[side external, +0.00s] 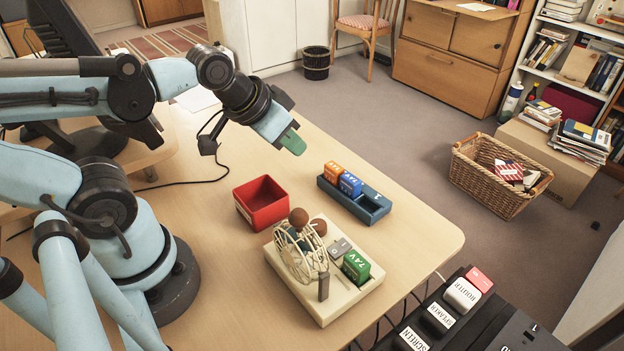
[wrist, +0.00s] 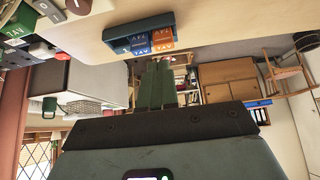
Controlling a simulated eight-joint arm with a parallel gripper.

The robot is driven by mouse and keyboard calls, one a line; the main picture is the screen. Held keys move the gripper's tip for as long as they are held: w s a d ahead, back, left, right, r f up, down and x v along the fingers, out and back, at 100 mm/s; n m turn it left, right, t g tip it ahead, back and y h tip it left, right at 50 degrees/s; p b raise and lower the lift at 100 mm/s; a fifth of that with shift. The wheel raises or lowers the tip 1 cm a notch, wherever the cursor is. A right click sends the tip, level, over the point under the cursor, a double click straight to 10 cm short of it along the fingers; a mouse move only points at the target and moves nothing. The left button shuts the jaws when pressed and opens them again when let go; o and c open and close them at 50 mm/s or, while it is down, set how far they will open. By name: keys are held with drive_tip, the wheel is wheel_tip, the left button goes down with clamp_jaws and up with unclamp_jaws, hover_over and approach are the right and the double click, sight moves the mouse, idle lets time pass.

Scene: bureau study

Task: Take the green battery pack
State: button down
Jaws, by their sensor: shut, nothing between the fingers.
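The green battery pack (side external: 356,266), marked 7.4V, sits upright on the front right part of a cream base (side external: 335,304). It also shows at the upper left edge of the wrist view (wrist: 16,28), where the picture is upside down. My gripper (side external: 293,142) has green fingers and is raised above the far side of the desk, well away from the pack. The fingers are shut together and empty; they also show in the wrist view (wrist: 156,85).
A wheel model with brown balls (side external: 301,250) and a grey block (side external: 339,247) stand beside the pack. A blue tray (side external: 372,212) holds an orange pack (side external: 332,172) and a blue pack (side external: 350,185). An open red box (side external: 245,212) stands left. The desk's right corner is clear.

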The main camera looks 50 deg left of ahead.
drive_tip(key=c, duration=0.5)
unclamp_jaws()
wheel_tip(320, 180, up, 2)
drive_tip(key=g, duration=0.7)
hover_over(358, 260)
drive_tip(key=shift+f, duration=5.65)
